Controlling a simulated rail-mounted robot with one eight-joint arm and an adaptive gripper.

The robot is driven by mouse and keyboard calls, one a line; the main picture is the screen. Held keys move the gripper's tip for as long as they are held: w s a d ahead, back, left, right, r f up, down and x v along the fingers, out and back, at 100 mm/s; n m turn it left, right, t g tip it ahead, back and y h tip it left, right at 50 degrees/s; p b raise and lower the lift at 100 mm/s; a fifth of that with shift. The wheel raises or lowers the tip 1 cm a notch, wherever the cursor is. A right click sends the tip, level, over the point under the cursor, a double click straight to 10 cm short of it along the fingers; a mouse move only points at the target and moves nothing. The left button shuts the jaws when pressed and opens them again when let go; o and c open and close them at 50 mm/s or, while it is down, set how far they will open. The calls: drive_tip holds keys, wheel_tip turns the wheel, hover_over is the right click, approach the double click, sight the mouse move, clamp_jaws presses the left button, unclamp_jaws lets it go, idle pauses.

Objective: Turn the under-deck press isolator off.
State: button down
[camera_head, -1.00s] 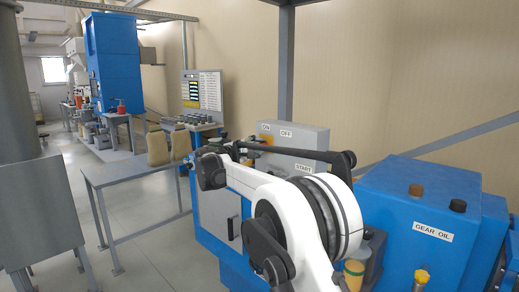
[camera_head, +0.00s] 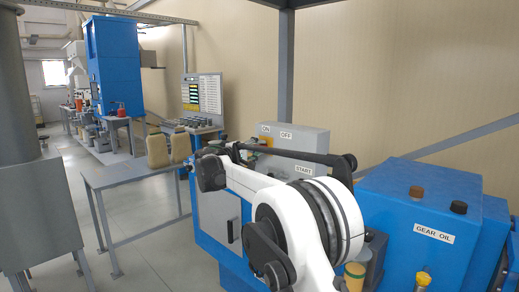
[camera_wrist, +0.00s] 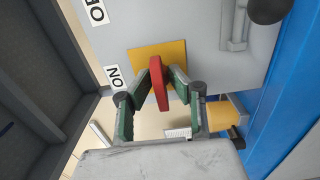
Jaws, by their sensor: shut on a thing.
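The isolator is a grey box (camera_head: 293,140) with ON and OFF labels on its face, and a START label lower down. In the wrist view a red handle (camera_wrist: 160,83) stands out from a yellow plate (camera_wrist: 145,54) on the grey face. The ON label (camera_wrist: 115,77) is just left of the plate, and the OFF label (camera_wrist: 96,12) is at the upper left. My gripper (camera_wrist: 160,82) is shut on the red handle, one finger on each side. The handle runs nearly vertically in this view, slightly tilted. In the head view my arm hides the handle.
A blue gear oil housing (camera_head: 415,225) stands at the right. A dark grey panel (camera_wrist: 40,80) fills the wrist view's left side. A blue panel (camera_wrist: 285,85) is at its right.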

drive_tip(key=c, duration=1.8)
unclamp_jaws()
drive_tip(key=v, duration=1.2)
drive_tip(key=shift+d, duration=0.1)
